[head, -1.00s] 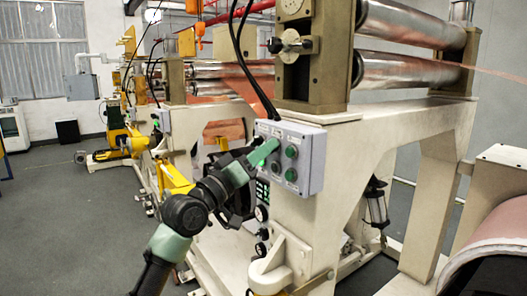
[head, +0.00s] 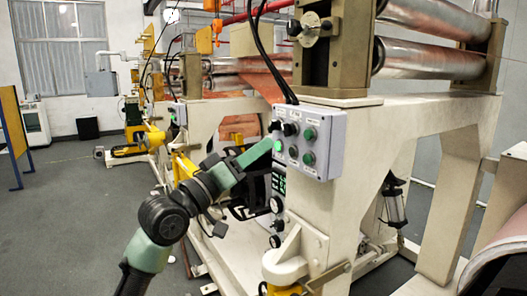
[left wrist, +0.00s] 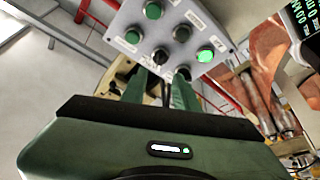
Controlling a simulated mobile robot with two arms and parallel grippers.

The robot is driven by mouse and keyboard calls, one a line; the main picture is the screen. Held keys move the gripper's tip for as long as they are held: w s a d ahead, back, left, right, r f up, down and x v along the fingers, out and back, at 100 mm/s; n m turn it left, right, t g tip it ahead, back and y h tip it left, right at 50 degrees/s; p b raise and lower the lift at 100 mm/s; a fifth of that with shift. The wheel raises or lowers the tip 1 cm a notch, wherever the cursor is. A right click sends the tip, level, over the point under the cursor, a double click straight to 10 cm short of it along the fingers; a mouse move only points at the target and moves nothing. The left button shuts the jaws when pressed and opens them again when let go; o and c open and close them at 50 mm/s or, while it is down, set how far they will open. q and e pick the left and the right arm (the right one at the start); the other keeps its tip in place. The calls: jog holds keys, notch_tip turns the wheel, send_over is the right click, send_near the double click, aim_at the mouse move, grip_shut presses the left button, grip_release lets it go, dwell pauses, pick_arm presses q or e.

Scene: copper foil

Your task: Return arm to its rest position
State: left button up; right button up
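My left arm (head: 165,220) reaches up from the bottom left in the head view. Its green gripper (head: 262,152) points at the left edge of a grey control box (head: 328,150) on the machine frame. In the left wrist view the two green fingers of the gripper (left wrist: 160,88) stand apart with a gap and nothing between them. The box's face (left wrist: 165,20) lies beyond the fingertips, with green buttons, black knobs and one lit green button (left wrist: 205,55). Whether the fingertips touch the box is unclear. My right gripper is not in view.
The cream machine frame (head: 415,122) with metal rollers (head: 425,55) fills the right side. Black cables (head: 263,55) hang above the box. Gauges (head: 276,205) sit below it. Open grey floor (head: 70,230) lies at the left.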

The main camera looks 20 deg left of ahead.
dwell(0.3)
